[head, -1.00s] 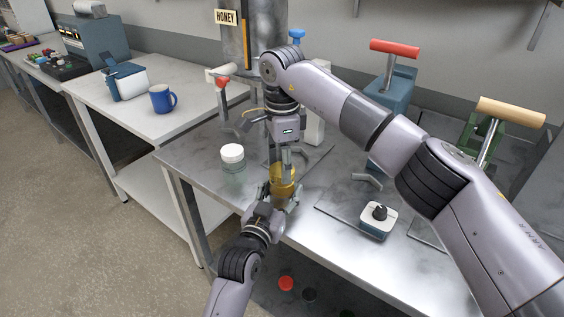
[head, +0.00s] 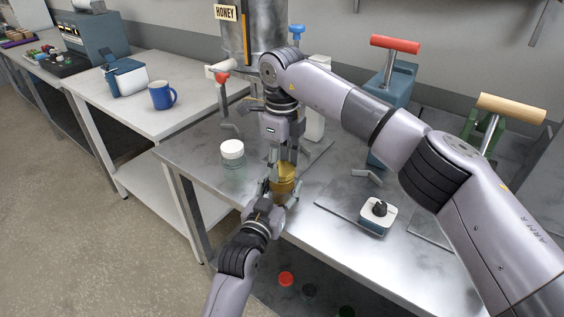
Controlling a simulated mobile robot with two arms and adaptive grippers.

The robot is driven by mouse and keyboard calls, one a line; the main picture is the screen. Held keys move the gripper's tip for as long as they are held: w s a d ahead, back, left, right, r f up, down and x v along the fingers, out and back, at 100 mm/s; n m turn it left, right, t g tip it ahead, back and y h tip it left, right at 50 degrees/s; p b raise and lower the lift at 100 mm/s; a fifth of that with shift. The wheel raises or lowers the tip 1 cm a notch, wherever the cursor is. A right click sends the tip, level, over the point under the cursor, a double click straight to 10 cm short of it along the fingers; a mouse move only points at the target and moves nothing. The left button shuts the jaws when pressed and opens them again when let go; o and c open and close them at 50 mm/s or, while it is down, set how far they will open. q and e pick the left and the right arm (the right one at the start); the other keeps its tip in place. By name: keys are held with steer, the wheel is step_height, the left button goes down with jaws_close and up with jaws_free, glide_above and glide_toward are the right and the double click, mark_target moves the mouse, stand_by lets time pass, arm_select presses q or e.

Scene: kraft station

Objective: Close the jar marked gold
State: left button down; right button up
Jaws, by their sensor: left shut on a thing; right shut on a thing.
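A gold lid (head: 286,169) and the gold-coloured jar (head: 283,186) under it show at the near edge of the steel table. My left gripper (head: 280,194) reaches in from below and is shut around the jar. My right gripper (head: 285,161) points straight down from above and is shut on the lid. The lid sits at the jar's mouth; I cannot tell how tightly it is seated. The fingers hide much of the jar's sides. Another jar, glass with a white lid (head: 232,149), stands to the left.
A small white and blue device with a black knob (head: 379,213) stands at the right. Behind are the honey tank (head: 262,40) and presses with red (head: 396,45) and wooden handles (head: 511,107). A blue mug (head: 162,96) stands on the left table. Coloured lids, one red (head: 286,279), lie below.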

steer(key=m, duration=2.1)
steer(key=shift+m, duration=0.4)
steer(key=m, duration=0.8)
steer(key=shift+w, duration=0.1)
steer(key=m, duration=0.6)
steer(key=shift+m, duration=0.3)
